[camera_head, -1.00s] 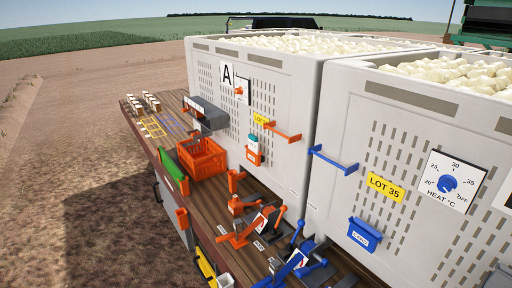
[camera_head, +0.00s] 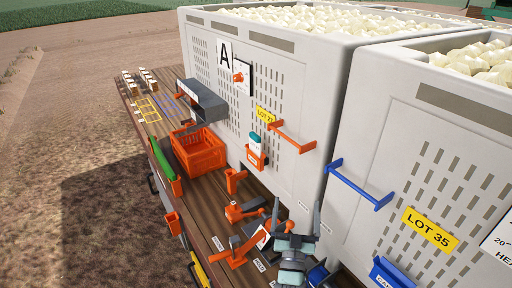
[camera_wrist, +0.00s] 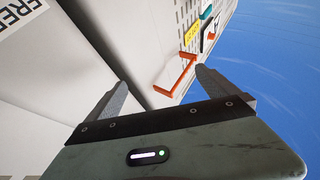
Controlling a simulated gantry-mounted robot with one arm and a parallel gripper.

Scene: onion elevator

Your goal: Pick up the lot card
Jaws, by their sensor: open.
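A small white card with a teal top (camera_head: 254,139), which looks like the lot card, stands in an orange pocket (camera_head: 256,157) on the front wall of grey bin A (camera_head: 305,85). A yellow LOT label (camera_head: 265,115) is above it. My gripper (camera_head: 296,214) is low in the head view, right of and below the card, apart from it. Its fingers are spread and empty. In the wrist view my gripper (camera_wrist: 162,80) points along the bin wall, with an orange rail (camera_wrist: 181,75) beyond the fingers.
An orange rail (camera_head: 293,135) and a blue rail (camera_head: 358,184) stick out from the bins. A blue pocket (camera_head: 390,273) is on the LOT 35 bin. An orange crate (camera_head: 200,152), a grey box (camera_head: 205,101) and orange levers (camera_head: 240,252) crowd the wooden deck.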

